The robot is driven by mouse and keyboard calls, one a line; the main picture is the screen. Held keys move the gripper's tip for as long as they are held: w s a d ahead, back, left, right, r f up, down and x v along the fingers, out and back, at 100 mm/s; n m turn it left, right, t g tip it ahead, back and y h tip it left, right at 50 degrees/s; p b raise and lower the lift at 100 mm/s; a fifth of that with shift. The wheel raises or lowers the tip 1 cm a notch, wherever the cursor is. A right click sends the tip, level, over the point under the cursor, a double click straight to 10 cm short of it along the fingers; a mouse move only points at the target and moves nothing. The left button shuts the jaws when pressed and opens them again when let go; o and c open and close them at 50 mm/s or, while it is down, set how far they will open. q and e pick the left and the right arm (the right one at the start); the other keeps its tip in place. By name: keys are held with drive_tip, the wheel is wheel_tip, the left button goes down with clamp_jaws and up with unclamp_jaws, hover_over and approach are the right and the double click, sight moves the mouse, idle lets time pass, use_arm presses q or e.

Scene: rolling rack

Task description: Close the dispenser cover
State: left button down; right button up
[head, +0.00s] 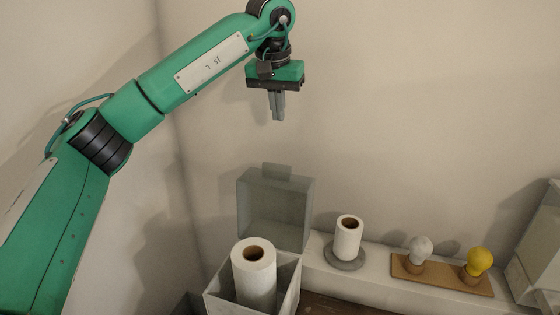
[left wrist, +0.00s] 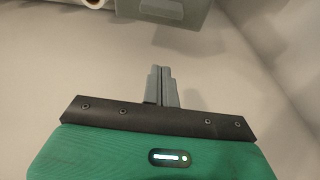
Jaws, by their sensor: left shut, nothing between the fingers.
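The dispenser (head: 285,285) is an open-topped box with a white paper roll (head: 254,272) standing upright in it. Its grey cover (head: 276,208) stands raised, about upright, at the back of the box, with a small tab (head: 277,171) on its top edge. The cover also shows at the top of the left wrist view (left wrist: 160,20). My left gripper (head: 278,117) is shut and empty, pointing down in the air above the cover and apart from it. The gripper also shows in the left wrist view (left wrist: 161,70). My right gripper is not in view.
Right of the dispenser, a second paper roll (head: 348,239) stands on a round grey base (head: 344,258) on a ledge. A wooden board (head: 442,278) holds a white bulb (head: 420,248) and a yellow bulb (head: 480,261). A pale box (head: 540,245) stands far right. Walls lie behind and left.

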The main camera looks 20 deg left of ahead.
use_arm(q)
drive_tip(key=f+p, duration=0.1)
drive_tip(key=f, duration=0.2)
drive_tip(key=f+p, duration=0.2)
drive_tip(key=f, duration=0.1)
drive_tip(key=f+p, duration=0.1)
drive_tip(key=f, duration=0.3)
drive_tip(key=shift+s, duration=0.3)
drive_tip(key=shift+s+f+p, duration=0.1)
drive_tip(key=shift+s+p, duration=0.15)
drive_tip(key=shift+p, duration=0.05)
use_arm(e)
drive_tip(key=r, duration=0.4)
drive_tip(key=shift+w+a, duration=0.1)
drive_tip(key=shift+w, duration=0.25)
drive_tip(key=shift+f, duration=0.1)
